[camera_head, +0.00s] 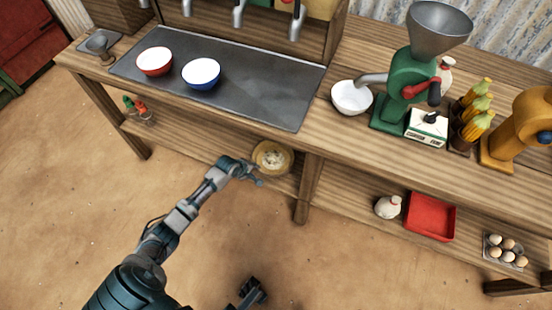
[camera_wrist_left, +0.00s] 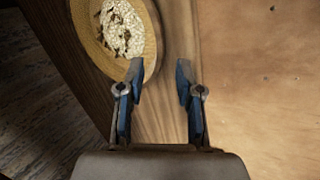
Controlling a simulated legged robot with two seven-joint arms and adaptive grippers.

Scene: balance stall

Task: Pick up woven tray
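The woven tray (camera_head: 288,163) is round and tan, with pale grain-like contents, and sits on the lower shelf just left of a table leg. In the left wrist view the tray (camera_wrist_left: 87,37) is at the upper left, cut off by the top edge. My left gripper (camera_head: 259,178) is at the tray's left front side. In the left wrist view its fingers (camera_wrist_left: 158,75) are apart with nothing between them; the left fingertip overlaps the tray's rim in the picture, and contact cannot be told. My right gripper (camera_head: 253,291) is low at the bottom edge, dark and small, its fingers unclear.
The lower shelf (camera_head: 345,200) also holds a white sack (camera_head: 388,207), a red tray (camera_head: 431,217) and eggs (camera_head: 505,250) to the right. The wooden table leg (camera_head: 308,190) stands close to the woven tray. The tabletop above holds bowls and a green grinder (camera_head: 402,88). The sandy floor in front is clear.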

